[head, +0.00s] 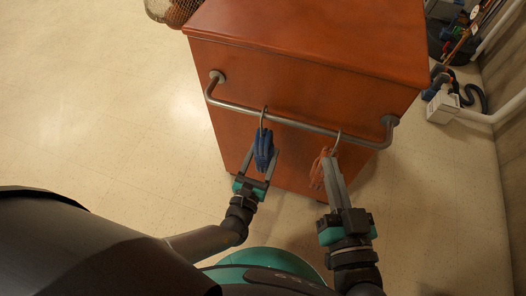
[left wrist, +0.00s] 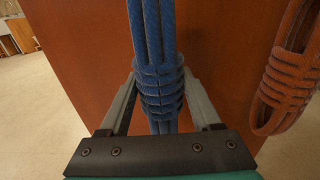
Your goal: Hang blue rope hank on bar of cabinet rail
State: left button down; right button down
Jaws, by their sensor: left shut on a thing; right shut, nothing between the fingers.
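The blue rope hank (head: 263,148) is at the bar of the cabinet rail (head: 290,123); its metal hook (head: 263,117) reaches up to the bar and appears to be over it. My left gripper (head: 259,161) is shut on the hank. In the left wrist view the fingers sit on either side of the wrapped middle of the blue rope hank (left wrist: 160,90). My right gripper (head: 331,163) is shut and empty, close beside an orange rope hank (head: 319,168). I cannot tell whether it touches that hank.
The orange hank hangs by a hook (head: 337,143) on the right part of the bar; it also shows in the left wrist view (left wrist: 287,85). The rail is fixed to the front of a reddish-brown cabinet (head: 310,40). Floor at left is clear.

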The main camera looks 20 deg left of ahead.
pick_arm(q)
grip_release()
pick_arm(e)
jog(key=shift+r, duration=0.1)
pick_arm(q)
jog(key=shift+s, duration=0.45)
jog(key=s+p, duration=0.2)
jog(key=s, duration=1.2)
jog(key=shift+s+a+p, duration=0.15)
jog(key=shift+a+p, duration=0.05)
jog(key=shift+p, duration=0.1)
pick_arm(e)
jog(key=d+f+g+h, duration=0.1)
jog(key=g, duration=0.1)
jog(key=w+d+f+g+h, duration=0.1)
jog(key=d+g, duration=0.1)
jog(key=shift+f+n+g, duration=0.3)
jog(key=shift+f+n, duration=0.1)
pick_arm(q)
jog(key=shift+s, duration=0.1)
